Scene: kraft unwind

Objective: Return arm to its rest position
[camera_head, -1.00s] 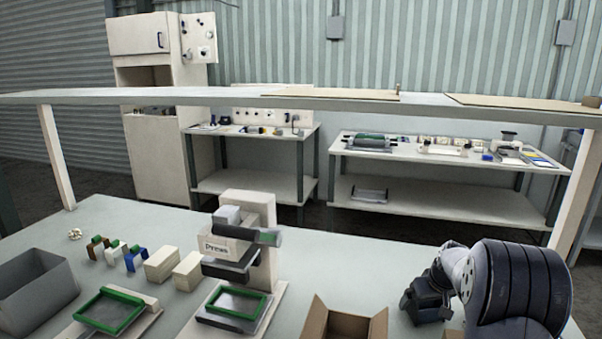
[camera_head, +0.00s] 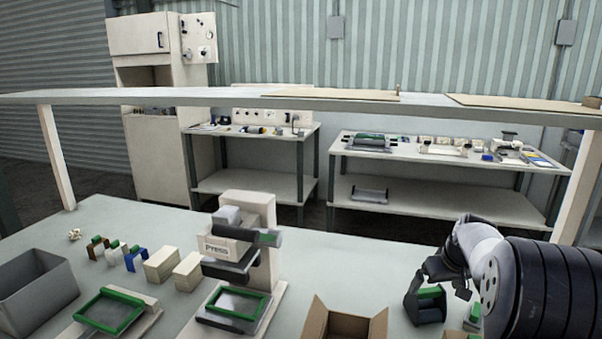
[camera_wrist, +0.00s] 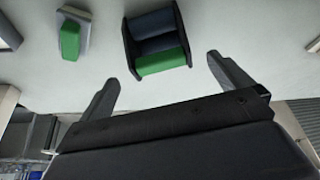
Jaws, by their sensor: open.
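My gripper (camera_head: 447,278) is at the right of the bench in the camera_head view, below my bent arm. In the camera_wrist view my gripper (camera_wrist: 161,70) shows two fingers spread wide, with nothing between them. A dark holder with a green part (camera_head: 426,303) stands on the bench just left of and below my gripper. It also shows in the camera_wrist view as a dark holder (camera_wrist: 154,42) beyond the fingertips, apart from them.
A green-topped block (camera_head: 473,318) is close to my arm, partly hidden by it. An open cardboard box (camera_head: 345,322) stands to the left. Further left are a press (camera_head: 240,240), a green-framed tray (camera_head: 108,311) and a grey bin (camera_head: 35,290). A long shelf (camera_head: 230,97) spans above the bench.

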